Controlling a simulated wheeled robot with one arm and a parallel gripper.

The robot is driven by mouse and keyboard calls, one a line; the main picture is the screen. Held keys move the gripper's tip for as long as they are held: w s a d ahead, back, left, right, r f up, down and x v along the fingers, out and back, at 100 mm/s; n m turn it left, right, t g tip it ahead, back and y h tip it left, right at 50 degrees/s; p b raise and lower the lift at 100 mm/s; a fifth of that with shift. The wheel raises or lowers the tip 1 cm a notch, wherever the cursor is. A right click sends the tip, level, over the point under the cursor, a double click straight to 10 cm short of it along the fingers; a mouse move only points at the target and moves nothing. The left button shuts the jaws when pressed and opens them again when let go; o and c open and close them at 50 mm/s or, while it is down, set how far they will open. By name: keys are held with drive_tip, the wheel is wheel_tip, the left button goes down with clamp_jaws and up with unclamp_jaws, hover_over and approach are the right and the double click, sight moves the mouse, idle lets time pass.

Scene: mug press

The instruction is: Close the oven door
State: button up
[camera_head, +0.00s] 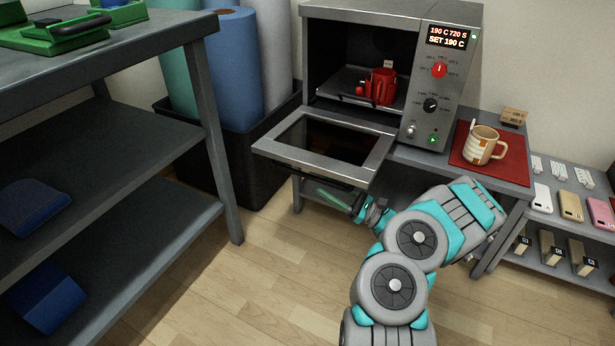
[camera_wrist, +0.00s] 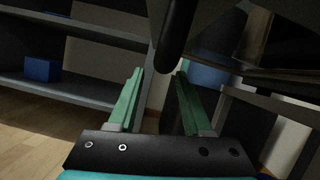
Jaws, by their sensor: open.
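The grey metal oven (camera_head: 345,25) stands on a bench with its front open. Its door (camera_head: 275,152), a metal frame around a dark window, is folded down and lies about level. A dark bar, probably the door's handle (camera_head: 318,175), runs under the front edge. My gripper (camera_head: 328,195) is below and in front of that edge. In the wrist view the two green fingers of my gripper (camera_wrist: 160,85) are apart with nothing between them. A dark rounded bar (camera_wrist: 180,35), probably the handle, shows just above and beyond the fingertips; I cannot tell if they touch.
A red mug press (camera_head: 381,88) stands on the rack inside the oven. A striped mug (camera_head: 484,146) is on a red mat (camera_head: 466,158) at right. A dark bin of rolls (camera_head: 245,150) and a grey shelf (camera_head: 215,160) stand at left. Open floor lies in front.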

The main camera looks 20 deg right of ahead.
sight(312, 176)
drive_tip(key=x, duration=0.6)
drive_tip(key=shift+c, duration=0.2)
drive_tip(key=shift+s, duration=0.1)
clamp_jaws()
idle(1.1)
